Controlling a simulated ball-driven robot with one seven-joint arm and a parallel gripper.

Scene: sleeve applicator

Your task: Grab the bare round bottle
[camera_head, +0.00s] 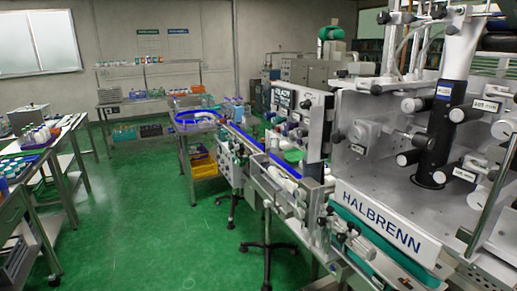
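Several small bottles (40,135) stand on the steel table at the left, some of them white or pale. More small bottles or containers (12,168) sit on the nearer left table. Others line the back shelf (133,95). Pale, rounded items show beside the blue conveyor (248,137), too small to identify. I cannot tell which of these is the bare round bottle. My gripper does not show in this view.
The sleeve applicator (388,222), marked HALBRENN, fills the right side. A yellow bin (203,165) sits under the conveyor's far end. Steel tables (58,160) line the left. The green floor (150,215) between them is open.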

